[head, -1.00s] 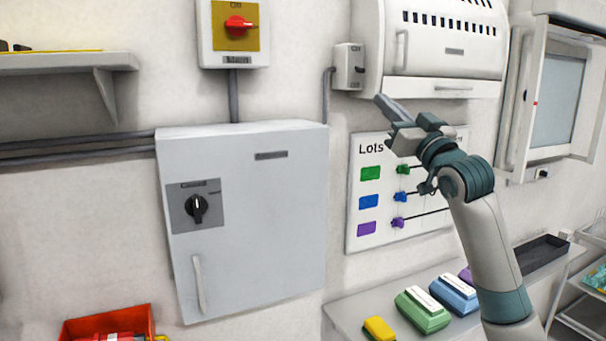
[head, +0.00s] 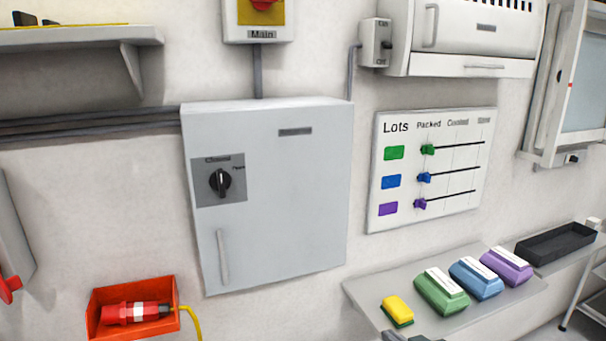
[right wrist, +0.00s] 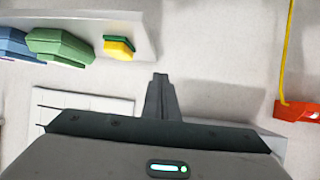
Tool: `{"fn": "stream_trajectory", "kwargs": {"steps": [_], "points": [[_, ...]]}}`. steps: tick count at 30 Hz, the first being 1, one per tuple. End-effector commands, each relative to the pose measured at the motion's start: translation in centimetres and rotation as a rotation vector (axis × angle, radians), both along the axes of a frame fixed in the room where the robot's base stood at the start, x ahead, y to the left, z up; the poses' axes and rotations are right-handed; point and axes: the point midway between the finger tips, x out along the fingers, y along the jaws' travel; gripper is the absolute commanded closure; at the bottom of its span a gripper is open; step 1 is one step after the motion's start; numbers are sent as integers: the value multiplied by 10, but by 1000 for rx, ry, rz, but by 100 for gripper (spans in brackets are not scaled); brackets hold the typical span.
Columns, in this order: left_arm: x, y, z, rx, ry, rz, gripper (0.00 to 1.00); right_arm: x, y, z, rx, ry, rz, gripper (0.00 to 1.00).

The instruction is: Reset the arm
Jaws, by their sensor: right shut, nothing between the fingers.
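My right gripper (head: 402,337) shows only as a small dark piece at the bottom edge of the head view, in front of the shelf with the egg cartons. In the right wrist view its fingers (right wrist: 160,82) are together with nothing between them. The rest of my right arm is out of the head view. My left gripper is not in view.
A shelf (head: 370,300) carries a yellow sponge (head: 397,310), green (head: 441,293), blue (head: 476,279) and purple (head: 507,267) cartons, and a black tray (head: 553,246). A grey cabinet (head: 290,200), a lots board (head: 400,217) and an orange bin (head: 95,305) are on the wall.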

Motion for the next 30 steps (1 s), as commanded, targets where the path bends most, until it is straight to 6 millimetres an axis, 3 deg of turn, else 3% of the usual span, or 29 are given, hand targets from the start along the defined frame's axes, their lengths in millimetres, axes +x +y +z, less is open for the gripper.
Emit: {"fn": "stream_trajectory", "kwargs": {"steps": [1,6,12,18,30], "points": [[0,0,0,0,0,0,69,-23,0,-25,-10,55,-5,100],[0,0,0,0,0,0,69,-101,-4,-92,-55,231,-22,100],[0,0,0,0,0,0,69,-202,-11,-150,-107,435,-40,100],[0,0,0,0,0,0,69,-273,-17,-177,-142,574,-53,100],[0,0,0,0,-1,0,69,-362,-25,-195,-181,744,-66,100]]}}
